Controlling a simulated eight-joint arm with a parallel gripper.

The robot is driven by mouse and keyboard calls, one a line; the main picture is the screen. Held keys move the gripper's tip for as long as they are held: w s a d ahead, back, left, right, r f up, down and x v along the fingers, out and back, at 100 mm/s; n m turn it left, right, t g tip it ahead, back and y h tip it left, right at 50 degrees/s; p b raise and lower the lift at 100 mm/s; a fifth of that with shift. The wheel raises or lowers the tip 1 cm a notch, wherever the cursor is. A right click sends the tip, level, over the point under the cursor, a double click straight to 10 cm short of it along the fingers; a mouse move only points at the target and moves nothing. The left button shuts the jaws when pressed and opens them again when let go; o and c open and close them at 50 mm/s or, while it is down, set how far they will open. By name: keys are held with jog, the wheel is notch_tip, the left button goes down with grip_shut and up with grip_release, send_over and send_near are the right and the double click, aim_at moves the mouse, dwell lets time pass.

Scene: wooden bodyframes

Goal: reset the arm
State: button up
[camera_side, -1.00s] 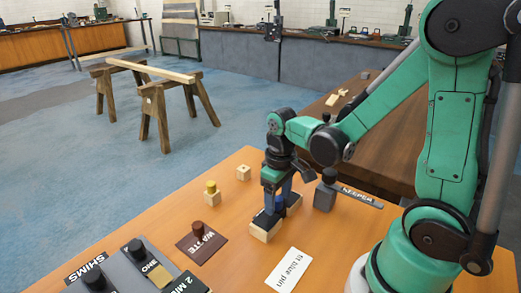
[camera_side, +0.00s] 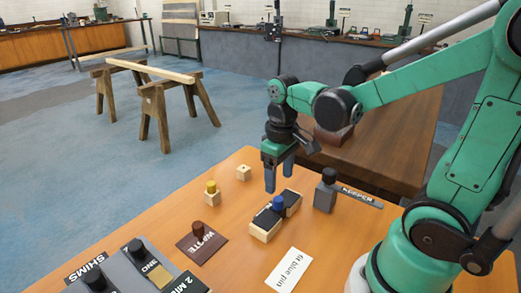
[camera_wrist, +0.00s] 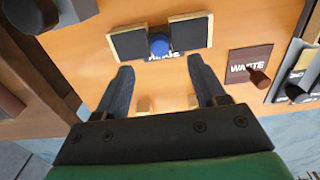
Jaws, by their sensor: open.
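My gripper (camera_side: 279,180) is open and empty, above and a little behind a pair of wooden blocks with dark tops (camera_side: 264,224) on the orange table. A blue pin (camera_side: 279,202) sits between the two blocks. In the wrist view the blue pin (camera_wrist: 159,43) and the dark-topped blocks (camera_wrist: 190,33) lie beyond my open fingertips (camera_wrist: 160,68), with clear space between. How deep the pin is seated cannot be told. A card reading "fit blue pin" (camera_side: 289,268) lies in front of the blocks.
A yellow pin stands in a small wooden block (camera_side: 212,198); an empty holed block (camera_side: 243,173) is behind it. A red-brown knob stands on the WASTE pad (camera_side: 190,246). A grey black-topped block (camera_side: 325,195) stands right by the KEEPER label. Grey shims tray (camera_side: 130,275) is front left.

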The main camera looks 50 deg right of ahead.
dwell(0.3)
jog(key=a+r+t, duration=0.4)
jog(key=a+t, duration=0.1)
jog(key=t, duration=0.2)
jog(key=shift+w+r, duration=0.2)
jog(key=shift+w, duration=0.15)
